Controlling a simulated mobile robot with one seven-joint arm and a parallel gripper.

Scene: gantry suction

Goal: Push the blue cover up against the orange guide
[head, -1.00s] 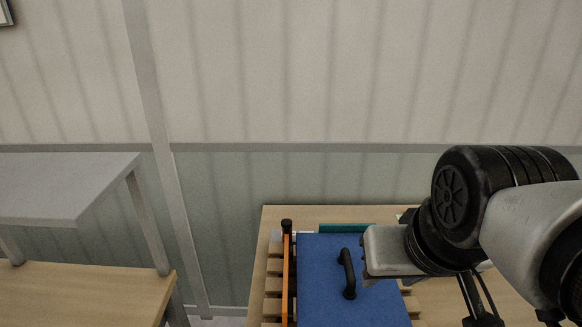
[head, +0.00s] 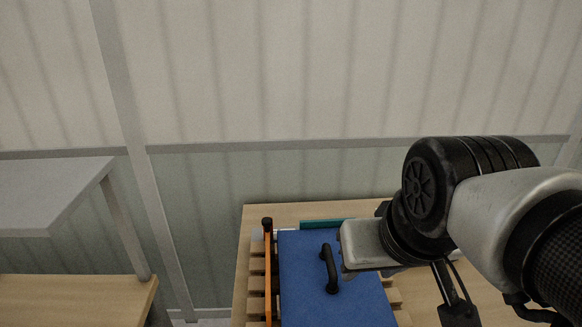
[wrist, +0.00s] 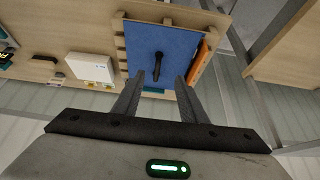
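The blue cover (head: 305,290) is a flat panel with a black bar handle (head: 330,270) on top. It also shows in the wrist view (wrist: 170,38), with its handle (wrist: 157,64) ahead of the fingers. The orange guide (head: 267,280) is a narrow upright strip along the cover's left side, with a thin dark gap between them in the head view. In the wrist view the guide (wrist: 198,62) is at the cover's right. My gripper (wrist: 160,77) is open, fingers apart with nothing between the tips. In the head view its pale body is right of the handle; its fingers are hidden.
The cover lies over a slatted wooden pallet (head: 257,285) on a wooden table (head: 222,215). A white box (wrist: 91,67) and small items are beside the pallet. A teal item (head: 322,223) shows behind the cover. A grey shelf and lower wooden bench (head: 80,296) stand at left.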

